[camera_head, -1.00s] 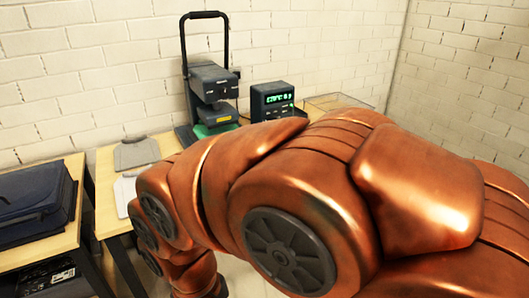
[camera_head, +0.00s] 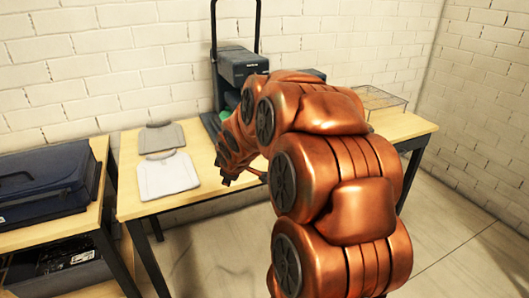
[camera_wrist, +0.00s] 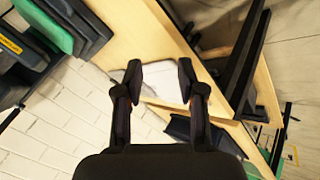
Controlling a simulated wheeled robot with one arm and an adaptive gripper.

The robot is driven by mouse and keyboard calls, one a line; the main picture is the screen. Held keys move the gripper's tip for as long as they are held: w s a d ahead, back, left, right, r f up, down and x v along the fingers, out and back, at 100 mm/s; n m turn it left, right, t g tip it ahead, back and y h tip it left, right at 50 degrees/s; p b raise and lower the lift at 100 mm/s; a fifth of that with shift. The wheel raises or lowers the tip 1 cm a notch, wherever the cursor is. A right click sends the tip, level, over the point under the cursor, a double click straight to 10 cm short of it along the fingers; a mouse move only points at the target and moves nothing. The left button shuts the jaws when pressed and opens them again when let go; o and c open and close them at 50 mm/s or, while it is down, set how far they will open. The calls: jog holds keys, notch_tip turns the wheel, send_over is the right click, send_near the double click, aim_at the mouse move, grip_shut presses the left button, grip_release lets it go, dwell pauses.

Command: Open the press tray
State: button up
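The heat press (camera_head: 240,66) is dark, with a tall black handle frame, and stands at the back of the wooden table. My copper arm hides much of its lower part; a bit of green shows at its base. I cannot tell how far its tray is out. In the wrist view, dark press parts (camera_wrist: 75,22) with green pieces and a yellow label lie at the upper left. My gripper (camera_head: 226,179) is above the table, in front of the press and right of the white shirt. In the wrist view its fingers (camera_wrist: 160,74) are apart with nothing held.
A grey folded shirt (camera_head: 161,137) and a white one (camera_head: 172,178) lie on the table (camera_head: 131,200) left of the press. A wire basket (camera_head: 380,98) is at the right end. A dark case (camera_head: 45,188) sits on the left table. A brick wall stands behind.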

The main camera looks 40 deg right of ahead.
jog(key=w+d+f+n+t+b, duration=0.1)
jog(key=w+d+f+n+t, duration=0.1)
jog(key=d, duration=0.6)
jog(key=w+d+f+n+t+h+b, duration=0.1)
jog(key=w+d+f+n+t+b, duration=0.1)
jog(key=d, duration=0.7)
jog(key=w+d+f+n+t+b, duration=0.2)
jog(key=w+d+f+n+t, duration=0.1)
jog(key=d, duration=0.6)
jog(key=shift+w+d+n+t+h, duration=0.1)
jog(key=shift+w+n+t+h, duration=0.2)
jog(key=shift+h, duration=0.1)
jog(key=shift+p+x, duration=0.75)
jog(key=shift+x, duration=3.1)
jog(key=shift+d, duration=0.1)
jog(key=shift+c, duration=0.3)
grip_shut()
